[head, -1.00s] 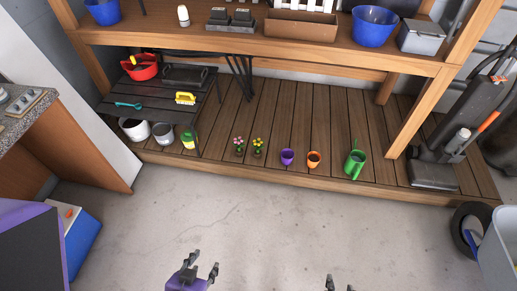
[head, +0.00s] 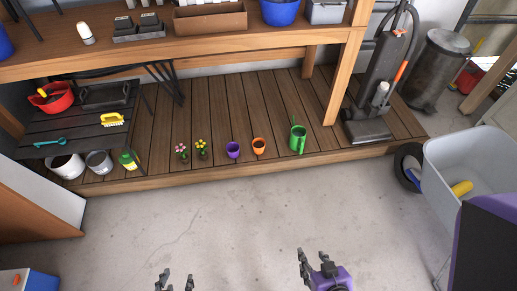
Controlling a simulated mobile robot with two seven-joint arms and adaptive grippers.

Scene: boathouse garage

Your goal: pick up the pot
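A small purple pot (head: 233,149) and a small orange pot (head: 259,146) stand upright, side by side and apart, near the front edge of the low wooden deck. Which one is the task's pot I cannot tell. My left gripper (head: 175,280) shows at the bottom edge, over the concrete floor, with its fingers apart and nothing between them. My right gripper (head: 314,260) is also low in the view, open and empty. Both are well short of the pots.
Two small flowers (head: 201,147) stand left of the pots, and a green watering can (head: 298,139) stands right. A wooden shelf (head: 200,45) hangs above the deck (head: 220,110). A black low table (head: 75,125) is left; a vacuum cleaner (head: 380,85) and grey cart (head: 470,150) are right.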

